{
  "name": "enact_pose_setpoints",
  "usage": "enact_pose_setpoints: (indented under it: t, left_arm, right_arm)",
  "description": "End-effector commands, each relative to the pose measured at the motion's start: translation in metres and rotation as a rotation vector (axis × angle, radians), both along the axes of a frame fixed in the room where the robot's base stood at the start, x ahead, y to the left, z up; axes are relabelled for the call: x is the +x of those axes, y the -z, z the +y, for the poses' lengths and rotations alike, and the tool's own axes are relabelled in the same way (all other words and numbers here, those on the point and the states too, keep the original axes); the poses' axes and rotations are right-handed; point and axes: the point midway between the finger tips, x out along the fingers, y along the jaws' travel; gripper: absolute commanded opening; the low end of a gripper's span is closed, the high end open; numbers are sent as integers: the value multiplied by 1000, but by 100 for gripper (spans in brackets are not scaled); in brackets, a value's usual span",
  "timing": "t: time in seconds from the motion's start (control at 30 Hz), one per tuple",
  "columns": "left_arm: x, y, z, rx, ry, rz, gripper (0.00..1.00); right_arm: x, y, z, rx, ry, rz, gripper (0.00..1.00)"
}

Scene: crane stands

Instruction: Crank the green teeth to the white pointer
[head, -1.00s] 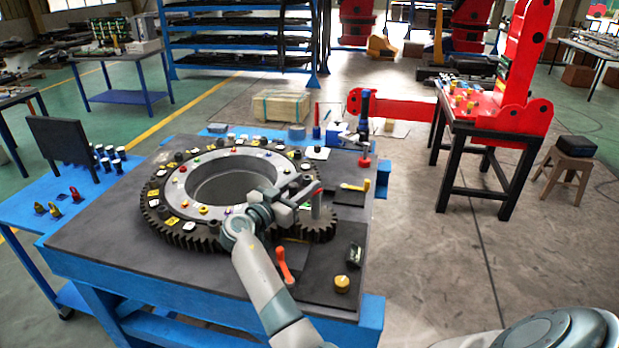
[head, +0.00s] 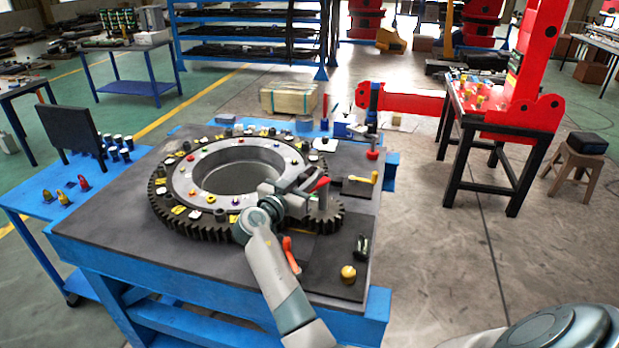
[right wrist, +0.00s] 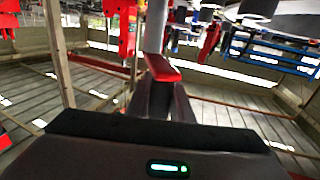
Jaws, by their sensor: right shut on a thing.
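A large ring gear (head: 178,222) with dark teeth lies on the table, with several coloured markers on its top. A small dark pinion gear (head: 328,217) stands at its right front side, beside the ring's teeth. A grey post (head: 324,199) rises from the pinion. A red crank handle (head: 318,185) is near the post's top. My right gripper (head: 302,184) is shut on this handle; the red piece also shows between the fingers in the right wrist view (right wrist: 163,69). I cannot make out the green teeth or the white pointer for certain. My left gripper is out of view.
An orange handle (head: 290,255), a yellow knob (head: 348,273) and a yellow handle (head: 362,178) sit on the table's right side. A black panel (head: 70,129) and several dark cylinders (head: 118,148) stand on the left bench. The grey tabletop (head: 120,235) is bare at the front left.

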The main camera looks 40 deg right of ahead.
Motion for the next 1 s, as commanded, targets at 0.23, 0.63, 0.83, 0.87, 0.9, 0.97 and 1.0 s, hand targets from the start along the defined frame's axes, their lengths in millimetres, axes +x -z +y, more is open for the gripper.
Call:
enact_pose_setpoints:
  t: [0.23, 0.63, 0.83, 0.87, 0.9, 0.97, 1.0]
  left_arm:
    - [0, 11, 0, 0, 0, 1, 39]
    - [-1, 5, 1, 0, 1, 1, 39]
    - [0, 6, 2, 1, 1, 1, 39]
    - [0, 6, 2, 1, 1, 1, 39]
    - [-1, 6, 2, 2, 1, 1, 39]
    - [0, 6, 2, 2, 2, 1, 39]
    - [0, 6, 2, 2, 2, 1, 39]
  right_arm:
    - [-11, 5, -3, 1, -160, 2, 0]
    - [-17, 3, -4, -1, -330, 4, 0]
    - [-16, 3, -4, -1, -330, 5, 0]
    - [-16, 3, -4, -1, -330, 5, 0]
    - [-16, 3, -4, -1, -329, 5, 25]
    - [-16, 3, -4, -1, -330, 4, 39]
    - [-16, 3, -4, -1, -330, 4, 39]
